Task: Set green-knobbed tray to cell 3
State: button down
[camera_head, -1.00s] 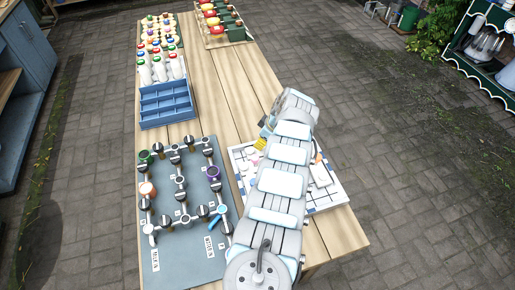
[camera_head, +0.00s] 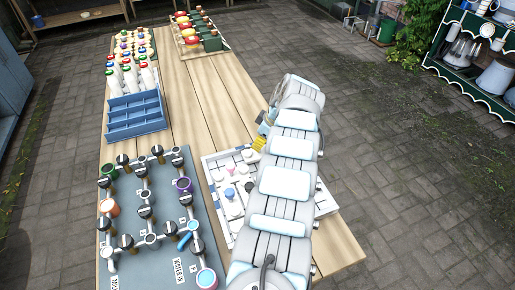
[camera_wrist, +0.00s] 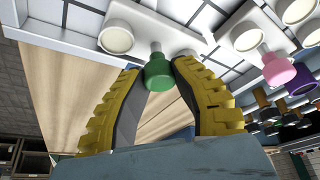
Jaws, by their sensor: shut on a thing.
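The green knob (camera_wrist: 158,74) sits between the yellow fingertips of my gripper (camera_wrist: 158,76) in the wrist view. My gripper is shut on it. A pale stem joins the knob to a white part of the white board (camera_wrist: 90,22) above it in the picture. In the head view the white board (camera_head: 213,166) lies on the table, partly hidden by my arm. My yellow-fingered gripper (camera_head: 260,143) shows at its far edge; the green knob is hidden there. I cannot read any cell numbers.
A pink knob (camera_wrist: 278,70) and a purple knob (camera_wrist: 301,80) are close by in the wrist view. A grey pipe-and-valve panel (camera_head: 165,215) lies left of the board. A blue compartment box (camera_head: 136,117) stands behind it. The wooden table (camera_head: 205,100) is clear beyond the board.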

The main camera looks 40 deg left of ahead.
jog(key=shift+w+d, duration=0.1)
jog(key=shift+w, duration=0.05)
jog(key=c, duration=0.8)
grip_release()
jog(key=s+v, duration=0.1)
jog(key=v, duration=1.1)
jog(key=shift+w, duration=0.45)
